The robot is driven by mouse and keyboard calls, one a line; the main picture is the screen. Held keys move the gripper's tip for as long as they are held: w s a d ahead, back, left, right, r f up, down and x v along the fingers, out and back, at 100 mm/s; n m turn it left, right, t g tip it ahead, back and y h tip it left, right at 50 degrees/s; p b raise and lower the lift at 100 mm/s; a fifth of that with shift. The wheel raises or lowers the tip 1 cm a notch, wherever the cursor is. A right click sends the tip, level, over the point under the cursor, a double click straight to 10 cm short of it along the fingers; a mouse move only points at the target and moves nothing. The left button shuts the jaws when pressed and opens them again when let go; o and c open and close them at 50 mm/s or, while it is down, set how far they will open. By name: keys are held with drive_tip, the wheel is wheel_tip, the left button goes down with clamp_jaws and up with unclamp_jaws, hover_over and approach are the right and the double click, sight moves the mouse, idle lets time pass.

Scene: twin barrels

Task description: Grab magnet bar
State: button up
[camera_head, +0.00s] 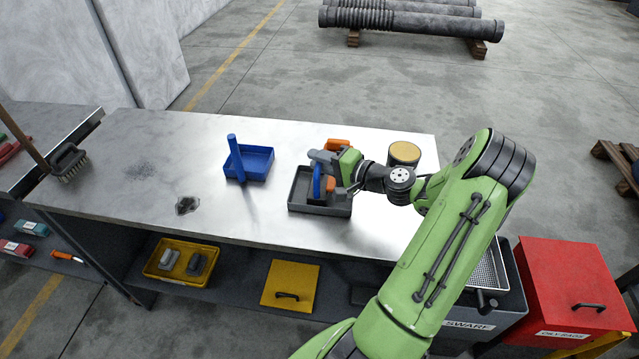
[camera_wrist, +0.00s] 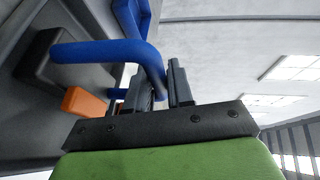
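The magnet bar's blue handle (camera_head: 317,182) shows over the dark grey tray (camera_head: 322,209) on the workbench. In the wrist view the bent blue handle (camera_wrist: 105,50) runs between my fingers, with a dark block near its left end. My gripper (camera_head: 329,174) reaches in from the right, low over the tray. In the wrist view the two fingers of my gripper (camera_wrist: 162,88) stand close together, one on each side of the handle, and appear to touch it. The bar's lower part is mostly hidden by my gripper and the tray wall.
An orange part (camera_head: 337,145) lies behind my gripper. A round tan-topped container (camera_head: 404,153) stands right of my gripper.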

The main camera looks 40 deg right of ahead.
clamp_jaws()
idle(0.9)
drive_tip(key=shift+r, duration=0.1)
wheel_tip(320, 180, up, 10)
drive_tip(key=p, duration=0.3)
